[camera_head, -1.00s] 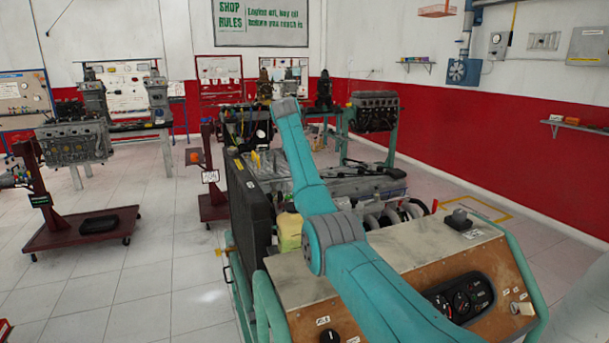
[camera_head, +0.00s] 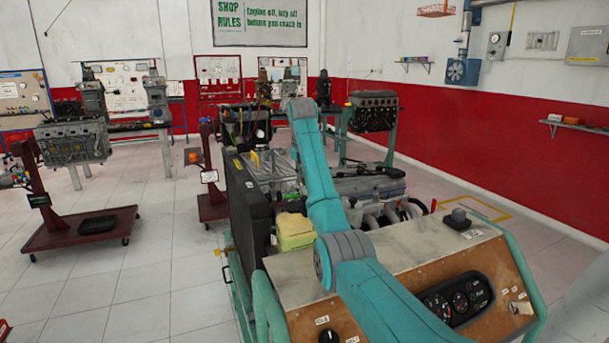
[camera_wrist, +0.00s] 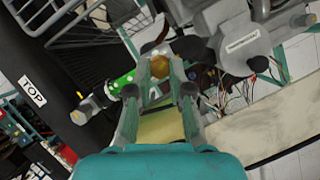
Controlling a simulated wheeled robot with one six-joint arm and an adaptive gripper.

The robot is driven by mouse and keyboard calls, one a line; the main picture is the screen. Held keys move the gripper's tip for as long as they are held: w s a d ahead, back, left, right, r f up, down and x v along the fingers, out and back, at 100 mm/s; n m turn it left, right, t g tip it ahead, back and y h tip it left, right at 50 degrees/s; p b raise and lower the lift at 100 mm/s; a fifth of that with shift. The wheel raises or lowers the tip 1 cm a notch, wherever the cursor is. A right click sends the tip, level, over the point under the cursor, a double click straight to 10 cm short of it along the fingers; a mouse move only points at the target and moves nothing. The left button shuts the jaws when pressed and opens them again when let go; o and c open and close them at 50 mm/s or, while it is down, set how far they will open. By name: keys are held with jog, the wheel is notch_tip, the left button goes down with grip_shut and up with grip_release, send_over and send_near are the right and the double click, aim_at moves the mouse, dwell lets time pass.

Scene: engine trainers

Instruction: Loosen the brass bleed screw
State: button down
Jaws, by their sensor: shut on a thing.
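The brass bleed screw (camera_wrist: 160,67) shows as a round brass-coloured piece between the fingertips in the wrist view. My gripper (camera_wrist: 161,76) is shut on it, with one finger on each side. The fingers hide part of the screw and where it sits. In the head view my gripper and the screw are hidden behind my teal arm and cannot be made out.
A green cylinder (camera_wrist: 116,86) lies left of the fingers, and a grey labelled housing (camera_wrist: 240,42) stands to the right.

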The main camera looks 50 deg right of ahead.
jog(key=shift+n, duration=0.5)
jog(key=shift+y, duration=0.3)
jog(key=c, duration=1.1)
grip_release()
jog(key=shift+o, duration=0.2)
notch_tip(320, 180, up, 10)
